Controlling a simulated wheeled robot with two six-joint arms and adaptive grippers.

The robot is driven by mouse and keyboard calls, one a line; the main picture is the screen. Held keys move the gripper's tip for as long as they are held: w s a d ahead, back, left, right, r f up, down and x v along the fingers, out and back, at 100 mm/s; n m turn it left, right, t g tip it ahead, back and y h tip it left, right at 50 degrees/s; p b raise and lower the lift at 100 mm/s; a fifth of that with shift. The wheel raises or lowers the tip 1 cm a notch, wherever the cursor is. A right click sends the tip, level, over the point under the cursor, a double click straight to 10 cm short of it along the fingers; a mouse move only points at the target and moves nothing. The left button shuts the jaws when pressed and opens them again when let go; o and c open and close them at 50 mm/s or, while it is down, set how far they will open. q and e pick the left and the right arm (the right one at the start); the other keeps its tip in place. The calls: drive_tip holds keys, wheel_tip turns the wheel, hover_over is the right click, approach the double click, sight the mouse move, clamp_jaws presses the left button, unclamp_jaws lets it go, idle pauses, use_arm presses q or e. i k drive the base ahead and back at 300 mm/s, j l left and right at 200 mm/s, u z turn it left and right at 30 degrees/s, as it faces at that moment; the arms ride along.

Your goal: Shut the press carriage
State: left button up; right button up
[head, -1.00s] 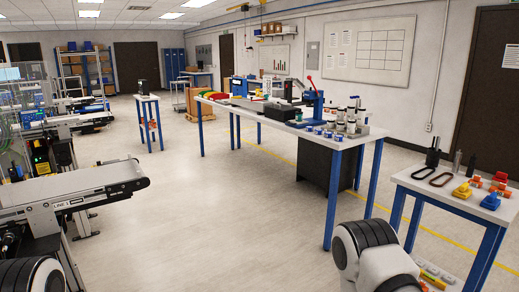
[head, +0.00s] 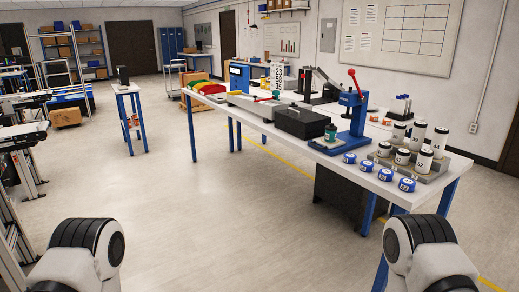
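A blue press (head: 358,117) with a red-knobbed lever stands near the front half of the long white workbench (head: 213,103). A small dark cup with green on it (head: 330,132) stands at the left of its base. The press is too small for me to tell its carriage from its base, or how far out the carriage stands. Only rounded links of my two arms show, at the bottom left and bottom right. Both grippers are out of view, and no part of me touches the press.
A black case (head: 302,122) sits left of the press. Blue-topped tins (head: 366,167) and a rack of white canisters (head: 417,138) stand at the bench's near end. A small table (head: 127,89) stands farther left. The floor ahead, left of the bench, is clear.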

sight(321, 141)
drive_tip(key=i+j+u, duration=0.5)
drive_tip(key=i, duration=0.15)
drive_tip(key=i+u, duration=0.45)
drive_tip(key=i, duration=0.2)
drive_tip(key=i+l+u, duration=0.15)
drive_tip(key=i+u, duration=0.35)
drive_tip(key=i, duration=0.2)
drive_tip(key=i+l+u, duration=0.5)
drive_tip(key=i, duration=0.15)
drive_tip(key=i+z, duration=0.1)
drive_tip(key=z, duration=0.4)
drive_tip(key=i+j+z, duration=0.1)
drive_tip(key=z, duration=0.4)
drive_tip(key=j+z, duration=0.2)
drive_tip(key=z, duration=0.25)
drive_tip(key=i+j+z, duration=0.1)
drive_tip(key=z, duration=0.4)
drive_tip(key=j+z, duration=0.25)
drive_tip(key=z, duration=0.25)
drive_tip(key=j+z, duration=0.2)
drive_tip(key=z, duration=0.75)
